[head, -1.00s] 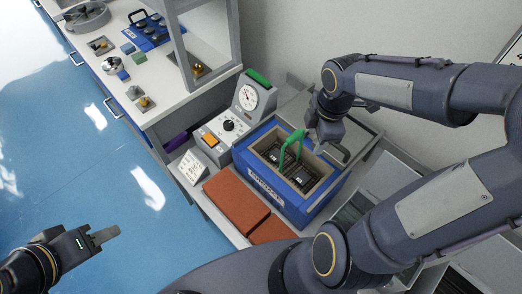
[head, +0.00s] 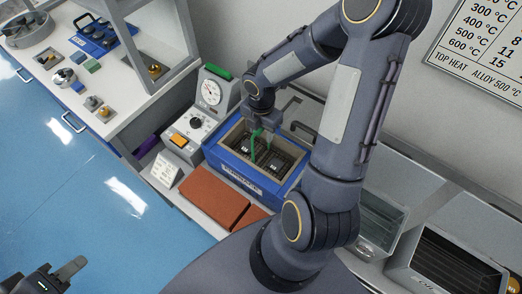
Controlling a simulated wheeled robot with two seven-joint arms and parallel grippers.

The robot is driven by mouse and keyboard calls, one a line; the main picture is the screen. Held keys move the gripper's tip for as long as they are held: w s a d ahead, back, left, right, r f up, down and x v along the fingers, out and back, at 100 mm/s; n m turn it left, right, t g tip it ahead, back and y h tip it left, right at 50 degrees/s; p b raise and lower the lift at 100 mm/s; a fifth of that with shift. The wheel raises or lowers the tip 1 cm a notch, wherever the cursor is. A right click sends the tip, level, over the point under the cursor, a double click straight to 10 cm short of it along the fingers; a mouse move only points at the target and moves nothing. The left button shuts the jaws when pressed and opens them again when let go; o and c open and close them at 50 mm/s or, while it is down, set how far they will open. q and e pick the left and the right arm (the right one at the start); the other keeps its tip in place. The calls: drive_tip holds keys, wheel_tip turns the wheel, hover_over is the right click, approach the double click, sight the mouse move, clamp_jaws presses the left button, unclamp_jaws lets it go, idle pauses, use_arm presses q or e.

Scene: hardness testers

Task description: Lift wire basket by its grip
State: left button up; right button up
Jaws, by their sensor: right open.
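The wire basket (head: 266,158) sits inside an open blue box furnace (head: 240,174), with dark blocks in it. Its green grip (head: 254,152) stands up as an arch from the basket. My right gripper (head: 263,130) is open and points down over the furnace, right at the top of the green grip. It hides part of the grip, and I cannot tell whether the fingers are around it or only beside it. My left gripper (head: 68,272) is low at the left over the blue floor, far from the basket; its jaw opening is not clear.
A control unit with a dial (head: 210,93) stands left of the furnace. Red-brown bricks (head: 213,196) lie in front. A glass-sided tank (head: 378,222) and a dark-grilled bin (head: 455,268) stand right. A white bench (head: 75,80) with small samples is at upper left.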

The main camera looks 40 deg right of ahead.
clamp_jaws()
drive_tip(key=shift+r, duration=0.1)
idle(0.5)
